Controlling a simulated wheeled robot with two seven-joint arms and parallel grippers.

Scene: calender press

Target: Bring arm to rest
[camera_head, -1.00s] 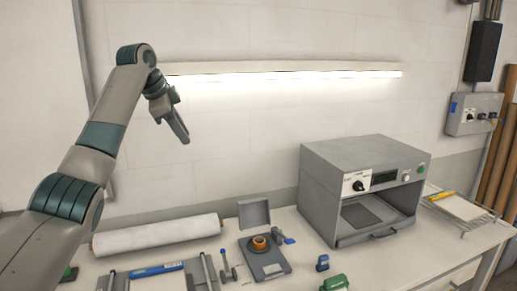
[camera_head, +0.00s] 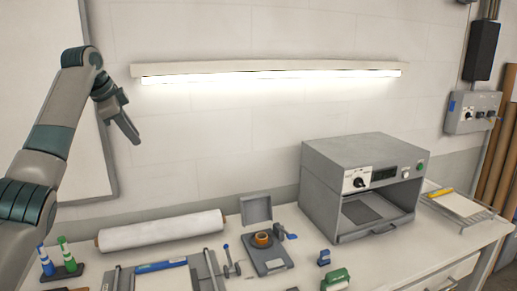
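My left arm comes in from the left, raised above the workbench in front of the wall. My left gripper (camera_head: 127,127) points down and to the right. It holds nothing that I can see, and its fingers show edge-on, so I cannot tell whether they are apart. My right gripper is not in the view.
A grey press (camera_head: 362,185) stands on the bench at the right. A white roll (camera_head: 162,230) lies at the back left. A scale-like device with an orange ring (camera_head: 262,239) sits mid-bench. Green and blue markers (camera_head: 66,252) stand at the left. A wall lamp (camera_head: 270,75) is above.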

